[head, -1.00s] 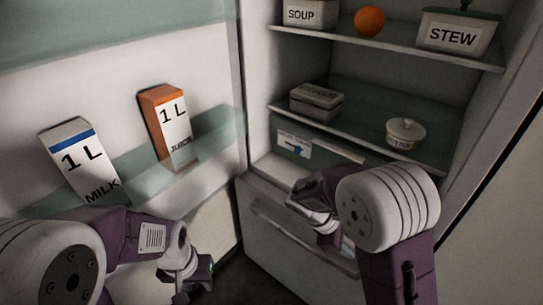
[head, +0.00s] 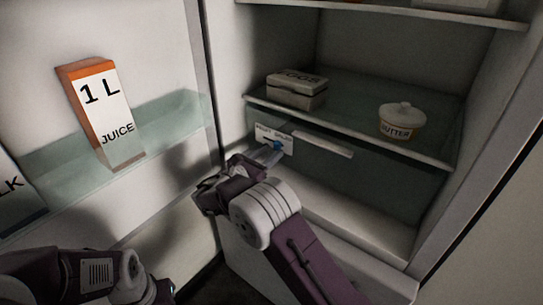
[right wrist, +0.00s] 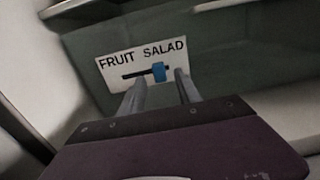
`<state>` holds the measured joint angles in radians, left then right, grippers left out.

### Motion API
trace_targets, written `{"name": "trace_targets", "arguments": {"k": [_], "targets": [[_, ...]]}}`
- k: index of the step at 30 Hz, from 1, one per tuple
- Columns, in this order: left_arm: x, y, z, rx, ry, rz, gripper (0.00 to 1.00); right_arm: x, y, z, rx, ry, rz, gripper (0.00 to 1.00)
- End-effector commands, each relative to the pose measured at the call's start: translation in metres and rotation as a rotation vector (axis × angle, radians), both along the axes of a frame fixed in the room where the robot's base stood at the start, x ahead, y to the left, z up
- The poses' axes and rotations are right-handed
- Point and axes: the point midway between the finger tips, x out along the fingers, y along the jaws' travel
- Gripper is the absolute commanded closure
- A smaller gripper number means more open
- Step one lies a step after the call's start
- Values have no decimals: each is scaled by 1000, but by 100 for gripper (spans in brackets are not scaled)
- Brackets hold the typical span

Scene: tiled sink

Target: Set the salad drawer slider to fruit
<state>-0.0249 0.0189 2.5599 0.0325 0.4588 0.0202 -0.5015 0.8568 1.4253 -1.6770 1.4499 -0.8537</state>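The salad drawer (head: 345,172) sits under the lower fridge shelf. Its white label (right wrist: 112,68) reads FRUIT at left and SALAD at right, with a dark slot below the words. The blue slider knob (right wrist: 158,72) is right of the slot's middle, toward SALAD; it also shows small in the head view (head: 277,145). My right gripper (right wrist: 160,80) is open, with its fingertips to the left and right of the knob in the wrist view; I cannot tell whether they touch it. My left gripper (head: 162,290) is at the bottom left edge, its fingers not clear.
A pale drawer handle (head: 323,145) is right of the label. An egg box (head: 297,92) and a butter dish (head: 402,122) stand on the shelf above. At left, the fridge door's rack holds a juice carton (head: 105,115) and a partly cut-off milk carton (head: 15,195).

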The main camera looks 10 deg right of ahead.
Motion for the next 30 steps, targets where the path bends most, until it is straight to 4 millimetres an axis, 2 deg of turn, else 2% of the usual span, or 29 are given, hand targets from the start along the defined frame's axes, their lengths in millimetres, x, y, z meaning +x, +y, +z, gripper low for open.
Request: {"name": "trace_targets", "arguments": {"k": [4,11,14,15,16,30], "targets": [[0,0,-5,0,0,0,64,7,-10,0,1,-1,0,60],[0,0,-4,0,0,0,64,8,-10,1,0,0,1,60],[0,0,-4,0,0,0,64,8,-10,1,1,0,0,85],[0,0,-4,0,0,0,64,8,-10,1,1,0,0,96],[0,0,-4,0,0,0,64,8,-10,1,1,0,0,100],[0,0,-4,0,0,0,64,8,-10,0,1,1,0,100]]}}
